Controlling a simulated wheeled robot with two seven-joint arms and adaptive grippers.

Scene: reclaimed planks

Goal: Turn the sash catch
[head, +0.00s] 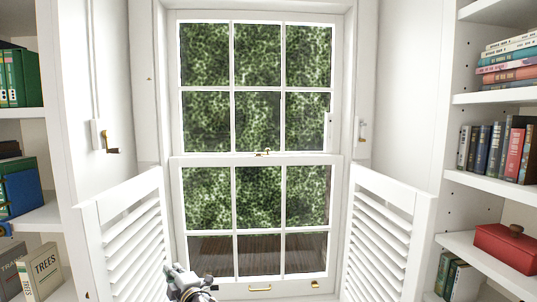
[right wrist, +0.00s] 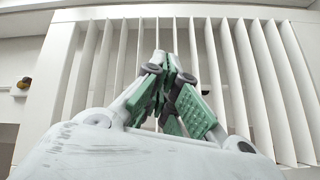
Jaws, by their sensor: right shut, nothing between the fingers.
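The brass sash catch (head: 263,152) is small in the head view, at the middle of the meeting rail between the upper and lower window sashes. Its exact angle is too small to tell. My right gripper (head: 176,271) is at the bottom of the head view, in front of the lower sash, well below the catch and apart from it. In the right wrist view its green-padded fingers (right wrist: 165,65) are shut and empty, with white slats behind them. The catch is not recognisable there. My left gripper is not in view.
Louvred shutters flank the window, left (head: 133,240) and right (head: 385,235). A brass lift handle (head: 260,289) is low on the sash. A brass crank (head: 112,150) is on the left wall. Bookshelves (head: 490,178) stand at both sides. The space before the catch is clear.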

